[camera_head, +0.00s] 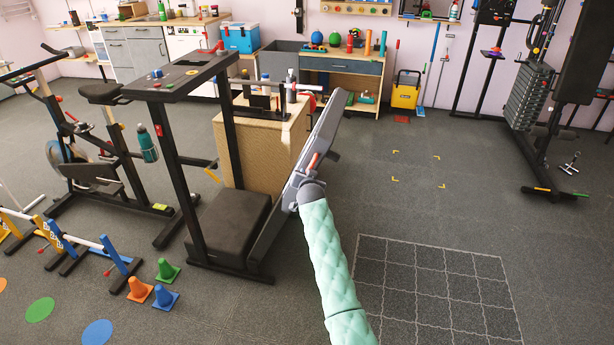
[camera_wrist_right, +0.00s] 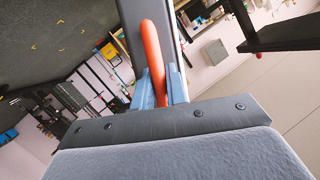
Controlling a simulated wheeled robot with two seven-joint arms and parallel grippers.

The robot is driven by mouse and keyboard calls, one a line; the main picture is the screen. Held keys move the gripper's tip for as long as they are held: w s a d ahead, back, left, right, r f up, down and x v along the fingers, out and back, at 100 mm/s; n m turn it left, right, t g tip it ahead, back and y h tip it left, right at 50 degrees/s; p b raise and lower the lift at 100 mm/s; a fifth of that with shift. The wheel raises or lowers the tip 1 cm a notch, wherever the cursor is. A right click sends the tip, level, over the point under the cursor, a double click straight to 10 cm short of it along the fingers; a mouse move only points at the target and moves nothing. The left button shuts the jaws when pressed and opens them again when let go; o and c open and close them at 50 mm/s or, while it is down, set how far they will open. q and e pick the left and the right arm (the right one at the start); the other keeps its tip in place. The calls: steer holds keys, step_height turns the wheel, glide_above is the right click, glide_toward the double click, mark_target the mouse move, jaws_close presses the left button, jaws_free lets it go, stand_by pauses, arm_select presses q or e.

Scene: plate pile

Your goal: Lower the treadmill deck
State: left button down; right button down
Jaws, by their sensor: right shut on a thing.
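The treadmill (camera_head: 180,150) stands left of centre in the head view, with dark uprights and a console on top. Its deck (camera_head: 328,118) is a long grey slab, tilted steeply up from the base, leaning to the right. A red-orange handle (camera_head: 313,162) sits on the deck's side edge. My right gripper (camera_head: 306,178), on the mint-sleeved arm, is at this handle. In the right wrist view the blue-grey fingers (camera_wrist_right: 161,88) are closed around the handle (camera_wrist_right: 152,50), with the dark deck edge behind it. My left gripper is in neither view.
Open floor with a white grid (camera_head: 435,290) lies right of the deck. A wooden box (camera_head: 255,145) stands behind the treadmill. Cones (camera_head: 140,288) and low hurdles (camera_head: 85,240) are at the front left, an exercise bike (camera_head: 75,150) at left, a weight machine (camera_head: 535,110) at right.

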steer(key=c, duration=1.4)
jaws_free()
steer(key=shift+c, duration=0.2)
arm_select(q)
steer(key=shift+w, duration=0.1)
